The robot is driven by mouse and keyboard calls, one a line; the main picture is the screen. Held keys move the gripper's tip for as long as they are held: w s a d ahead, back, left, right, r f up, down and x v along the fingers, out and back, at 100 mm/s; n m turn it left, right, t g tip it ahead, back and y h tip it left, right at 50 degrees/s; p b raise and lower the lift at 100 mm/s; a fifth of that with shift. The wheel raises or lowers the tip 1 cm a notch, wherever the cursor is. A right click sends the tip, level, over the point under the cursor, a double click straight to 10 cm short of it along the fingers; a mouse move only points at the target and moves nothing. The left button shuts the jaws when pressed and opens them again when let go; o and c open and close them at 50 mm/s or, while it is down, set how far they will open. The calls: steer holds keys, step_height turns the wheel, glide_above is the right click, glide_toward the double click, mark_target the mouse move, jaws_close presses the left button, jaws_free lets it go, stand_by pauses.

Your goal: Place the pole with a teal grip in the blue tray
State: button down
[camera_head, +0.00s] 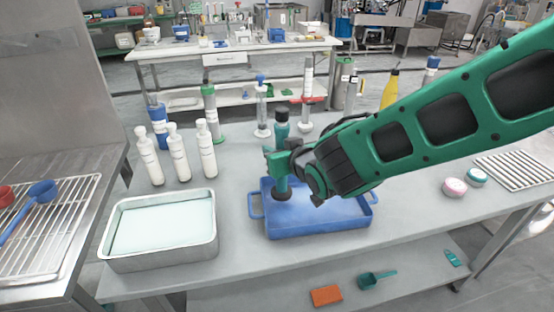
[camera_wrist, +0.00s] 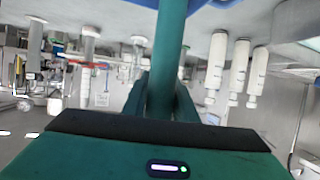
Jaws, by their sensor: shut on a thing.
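The pole with the teal grip (camera_head: 282,130) is upright, with a dark top and a wide dark foot. My gripper (camera_head: 279,162) is shut around its middle. The wrist view shows the teal shaft (camera_wrist: 171,45) between the two fingers (camera_wrist: 163,100). The blue tray (camera_head: 318,228) is on the grey table, with a handle at each side. The pole's foot shows over the left part of the tray's inside. I cannot tell whether the foot touches the tray floor. My arm hides part of the tray's back right.
A metal pan (camera_head: 160,230) stands left of the tray. Several white bottles (camera_head: 179,155) stand behind the pan. A green-and-grey cylinder (camera_head: 213,112) and a clear one (camera_head: 262,108) stand farther back. A pink-and-white round item (camera_head: 454,188) lies at the right.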

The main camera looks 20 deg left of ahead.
steer(key=shift+f, duration=1.75)
steer(key=c, duration=1.4)
jaws_free()
steer(key=shift+c, duration=0.2)
steer(key=shift+s+d+r, duration=0.15)
steer(key=shift+s+r, duration=0.1)
steer(key=v, duration=1.1)
steer(key=shift+s+d+r, duration=0.15)
